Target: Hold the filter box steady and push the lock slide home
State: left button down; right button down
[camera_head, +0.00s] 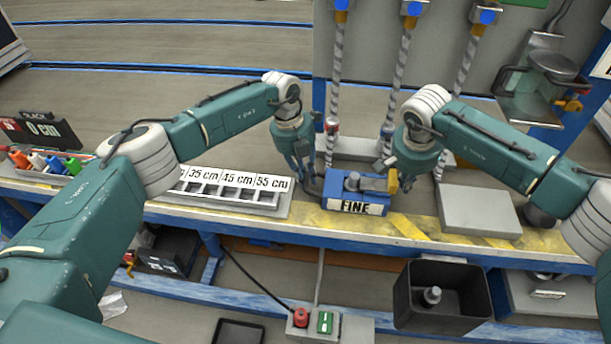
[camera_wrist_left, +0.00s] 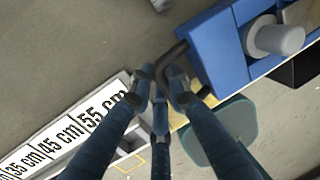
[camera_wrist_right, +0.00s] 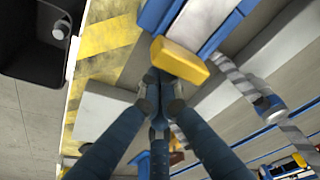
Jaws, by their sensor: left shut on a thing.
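The filter box (camera_head: 345,197) is a blue box labelled FINE, lying on the bench edge. It also shows in the left wrist view (camera_wrist_left: 225,50). The yellow lock slide (camera_head: 393,181) sticks out at its right end and shows in the right wrist view (camera_wrist_right: 180,60). My left gripper (camera_head: 309,182) is at the box's left end, its fingers shut on the dark bent handle (camera_wrist_left: 172,60). My right gripper (camera_head: 386,164) is beside the yellow slide, fingertips drawn together with nothing seen between them. Whether they touch the slide I cannot tell.
A rack (camera_head: 230,190) with length labels stands left of the box. A grey block (camera_head: 478,210) lies to the right. Striped hoses (camera_head: 397,85) hang behind. A black bin (camera_head: 440,297) with a small part inside is below the bench edge.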

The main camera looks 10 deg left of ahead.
pick_arm(q)
jog(key=shift+d, duration=0.1)
pick_arm(e)
jog(key=shift+d, duration=0.9)
jog(key=w+v, duration=0.1)
jog(key=v, duration=0.7)
jog(key=shift+w+d+r, duration=0.15)
jog(key=shift+w+d, duration=0.25)
pick_arm(q)
jog(key=c, duration=1.6)
grip_release()
jog(key=shift+s+a+r, duration=0.1)
jog(key=shift+a+r, duration=0.3)
jog(key=shift+r, duration=1.55)
jog(key=shift+w+a+r, duration=0.1)
jog(key=shift+a+r, duration=0.3)
jog(key=shift+r, duration=1.6)
jog(key=shift+s+a+r, duration=0.1)
jog(key=shift+a+r, duration=0.3)
jog(key=shift+r, duration=1.55)
